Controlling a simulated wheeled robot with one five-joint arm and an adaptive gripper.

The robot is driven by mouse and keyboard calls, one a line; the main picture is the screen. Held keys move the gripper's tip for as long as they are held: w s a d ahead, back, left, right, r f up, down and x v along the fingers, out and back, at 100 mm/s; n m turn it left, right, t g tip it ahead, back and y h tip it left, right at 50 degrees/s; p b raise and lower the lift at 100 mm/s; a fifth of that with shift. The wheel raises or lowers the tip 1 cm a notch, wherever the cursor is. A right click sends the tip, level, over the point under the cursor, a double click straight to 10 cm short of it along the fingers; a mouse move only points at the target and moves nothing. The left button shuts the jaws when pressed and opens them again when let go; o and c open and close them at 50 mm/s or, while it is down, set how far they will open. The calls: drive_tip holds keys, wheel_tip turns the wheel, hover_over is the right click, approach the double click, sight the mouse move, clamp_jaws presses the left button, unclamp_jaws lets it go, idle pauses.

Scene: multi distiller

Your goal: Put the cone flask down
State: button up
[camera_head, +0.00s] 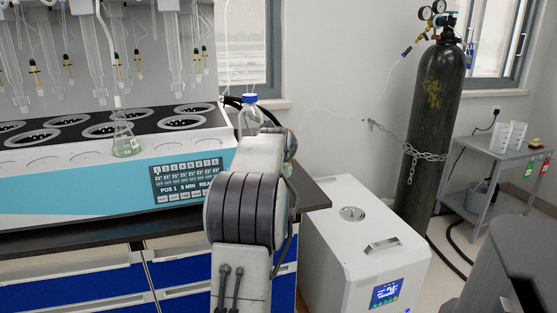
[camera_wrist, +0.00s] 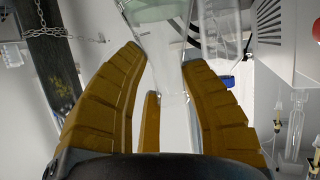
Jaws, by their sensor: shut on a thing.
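My gripper (camera_wrist: 166,62) has its brown fingers around the clear neck of a glass cone flask (camera_wrist: 172,82) in the wrist view. The flask's wider body, with a pale greenish tint, runs off the top edge of that view. In the head view my arm hides my gripper and most or all of the held flask, so I cannot tell what is under it. A second cone flask (camera_head: 125,142) with a little greenish content and a label stands upright on the front ledge of the white and blue distiller (camera_head: 75,180).
A blue-capped bottle (camera_head: 250,112) stands behind my arm at the distiller's right end. The dark counter (camera_head: 316,196) has a narrow bare strip there. A white cabinet unit (camera_head: 340,250) stands on the floor to the right. Beyond are a chained gas cylinder (camera_head: 432,120) and a grey cart (camera_head: 490,150).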

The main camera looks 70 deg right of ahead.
drive_tip(key=shift+f+b, duration=1.3)
drive_tip(key=shift+f, duration=0.6)
drive_tip(key=shift+f, duration=0.1)
drive_tip(key=o, duration=1.2)
drive_tip(key=shift+f, duration=0.1)
drive_tip(key=shift+r, duration=0.25)
drive_tip(key=p+v, duration=0.4)
drive_tip(key=v, duration=0.8)
drive_tip(key=shift+a+f, duration=0.1)
